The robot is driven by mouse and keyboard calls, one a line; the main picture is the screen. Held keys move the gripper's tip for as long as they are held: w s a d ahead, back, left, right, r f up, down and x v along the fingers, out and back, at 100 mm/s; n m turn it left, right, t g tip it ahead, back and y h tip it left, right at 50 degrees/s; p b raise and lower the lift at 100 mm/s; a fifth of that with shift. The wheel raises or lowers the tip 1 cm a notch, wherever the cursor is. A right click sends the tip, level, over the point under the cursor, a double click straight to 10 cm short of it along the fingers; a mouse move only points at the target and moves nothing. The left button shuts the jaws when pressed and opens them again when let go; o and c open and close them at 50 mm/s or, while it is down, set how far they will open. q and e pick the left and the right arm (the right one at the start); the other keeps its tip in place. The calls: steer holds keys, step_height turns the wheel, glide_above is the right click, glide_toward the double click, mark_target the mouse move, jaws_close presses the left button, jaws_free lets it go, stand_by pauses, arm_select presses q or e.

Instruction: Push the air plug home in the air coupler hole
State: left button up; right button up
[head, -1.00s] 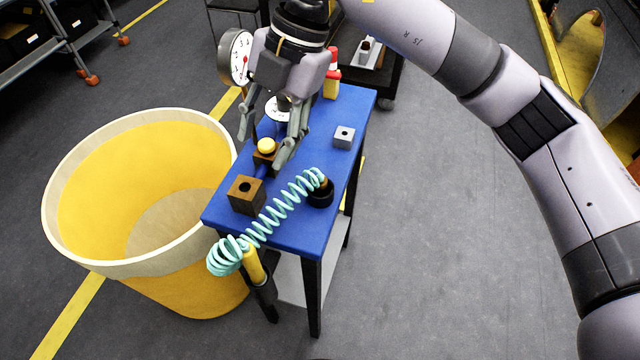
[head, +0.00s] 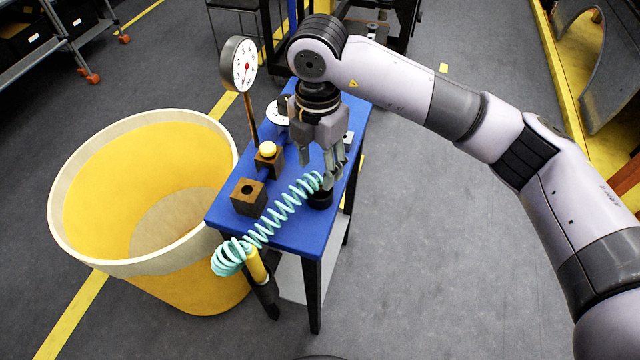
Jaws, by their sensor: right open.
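A brown block (head: 243,205) with a dark round hole in its top, which looks like the air coupler, sits at the front left of the blue table. A black round holder (head: 320,200) stands at the table's right front. The teal coiled hose (head: 281,214) runs from this holder to the table's front left corner. The air plug at the hose's holder end is hidden by my right gripper's fingers. My right gripper (head: 331,181) points down with open fingers right at the holder; I cannot tell whether they touch the plug. My left gripper is not in view.
A large yellow bin (head: 80,225) is close on the left. A yellow-handled tool (head: 256,264) hangs at the table's front. Floor on the right is clear.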

mark_target(320, 179)
steer(key=f+p, duration=0.2)
steer(key=f, duration=0.2)
steer(key=shift+d+f, duration=0.15)
steer(key=shift+d, duration=0.05)
steer(key=shift+w+f, duration=0.1)
steer(key=shift+f, duration=0.45)
steer(key=shift+c, duration=0.6)
jaws_close()
